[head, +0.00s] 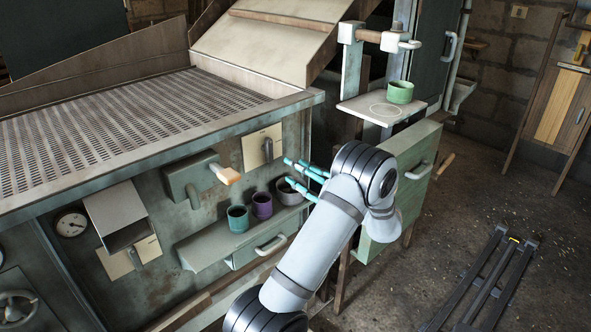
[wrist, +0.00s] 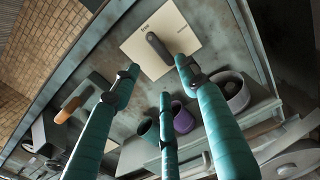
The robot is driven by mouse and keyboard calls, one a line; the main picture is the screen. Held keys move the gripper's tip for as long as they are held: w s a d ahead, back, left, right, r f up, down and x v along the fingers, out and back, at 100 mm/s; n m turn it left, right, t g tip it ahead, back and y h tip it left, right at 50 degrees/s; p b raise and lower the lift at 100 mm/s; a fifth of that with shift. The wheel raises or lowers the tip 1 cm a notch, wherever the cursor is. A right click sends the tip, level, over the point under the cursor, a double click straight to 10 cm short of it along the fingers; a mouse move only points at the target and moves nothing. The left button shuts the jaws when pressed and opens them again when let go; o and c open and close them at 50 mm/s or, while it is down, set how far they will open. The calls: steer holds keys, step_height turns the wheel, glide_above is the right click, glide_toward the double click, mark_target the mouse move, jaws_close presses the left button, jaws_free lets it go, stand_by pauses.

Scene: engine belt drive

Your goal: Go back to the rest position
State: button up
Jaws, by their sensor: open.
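My gripper (head: 300,172) has three teal fingers, spread apart with nothing between them. In the head view it is in front of the machine's front panel, near a cream plate with a dark lever (head: 267,149) and above right of a grey round container (head: 290,191). In the wrist view the fingers (wrist: 160,78) point at this panel, and the lever (wrist: 158,47) shows beyond them. My forearm hides part of the panel's right side in the head view.
A teal cup (head: 238,218) and a purple cup (head: 262,205) stand on the shelf (head: 208,250). A handled box (head: 190,177) sticks out left of my gripper. A green cup (head: 400,92) stands on a raised platform (head: 362,110). The floor at right has a dark metal frame (head: 486,275).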

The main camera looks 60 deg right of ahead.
mark_target(269, 154)
steer(key=x, duration=1.2)
steer(key=shift+r, duration=0.1)
